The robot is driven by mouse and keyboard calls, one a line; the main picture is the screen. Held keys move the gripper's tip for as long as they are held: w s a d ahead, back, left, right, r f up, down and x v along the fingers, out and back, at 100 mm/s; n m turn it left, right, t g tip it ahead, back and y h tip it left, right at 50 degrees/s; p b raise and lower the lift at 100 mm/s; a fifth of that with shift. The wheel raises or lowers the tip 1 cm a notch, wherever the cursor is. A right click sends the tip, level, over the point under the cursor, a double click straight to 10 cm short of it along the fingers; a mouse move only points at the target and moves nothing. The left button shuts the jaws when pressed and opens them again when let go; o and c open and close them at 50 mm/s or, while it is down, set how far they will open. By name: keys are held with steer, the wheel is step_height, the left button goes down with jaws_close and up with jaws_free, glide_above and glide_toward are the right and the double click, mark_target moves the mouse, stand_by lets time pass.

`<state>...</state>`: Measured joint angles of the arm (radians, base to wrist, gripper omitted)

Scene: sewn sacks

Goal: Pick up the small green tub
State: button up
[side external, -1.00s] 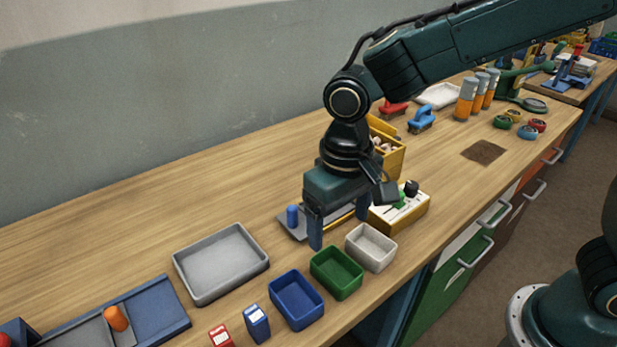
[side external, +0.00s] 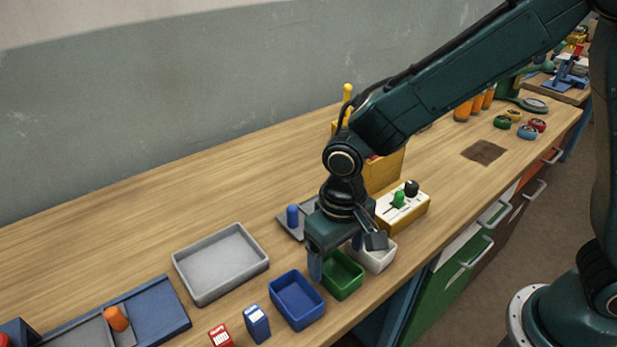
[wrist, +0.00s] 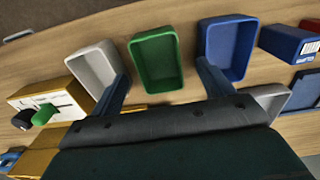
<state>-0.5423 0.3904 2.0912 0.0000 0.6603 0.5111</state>
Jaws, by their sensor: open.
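The small green tub (side external: 343,283) is an open rectangular tub on the wooden bench, between a blue tub and a white tub. It also shows in the wrist view (wrist: 157,62), upright and empty. My gripper (side external: 336,262) is open and empty, over the back part of the green tub in the side view. In the wrist view, my two fingers (wrist: 162,82) are spread wide, one toward the white tub and one toward the blue tub, with the green tub between and ahead of them. Whether the fingertips touch any tub cannot be told.
The blue tub (side external: 297,301) and the white tub (side external: 378,257) stand close on either side. A yellow box with a green knob (side external: 404,207) is behind the white tub. A large grey tray (side external: 220,264) lies left. Small red and blue boxes (side external: 256,324) are near the front edge.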

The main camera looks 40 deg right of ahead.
mark_target(336, 278)
steer(key=shift+d+f, duration=0.1)
steer(key=shift+f, duration=1.85)
steer(key=c, duration=1.1)
